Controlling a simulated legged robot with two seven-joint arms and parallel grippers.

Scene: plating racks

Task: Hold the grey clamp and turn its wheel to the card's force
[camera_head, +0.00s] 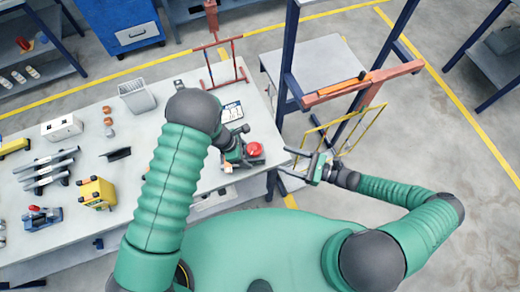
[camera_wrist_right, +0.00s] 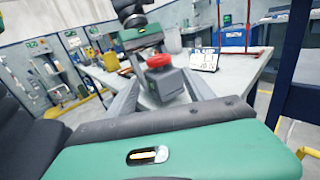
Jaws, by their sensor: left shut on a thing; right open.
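The grey clamp (camera_wrist_right: 172,86) is at the table's right end, with its red wheel (camera_head: 255,149) on top. The wheel also shows in the right wrist view (camera_wrist_right: 159,60). My left gripper (camera_head: 238,152) is shut on the clamp; its fingertips are mostly hidden in the head view. The card (camera_head: 232,111) stands on the table just behind the clamp, and it shows to the right of the wheel in the wrist view (camera_wrist_right: 204,60); its print is too small to read. My right gripper (camera_head: 284,161) is open and empty, right of the clamp and apart from it, its fingers pointing towards it.
The table (camera_head: 95,108) holds a grey bin (camera_head: 136,97), a red frame (camera_head: 222,64), dark bars (camera_head: 47,171), a yellow block (camera_head: 97,193) and a blue device (camera_head: 42,218) to the left. A blue post with an orange beam (camera_head: 345,88) and a yellow frame (camera_head: 362,134) stand near my right arm.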

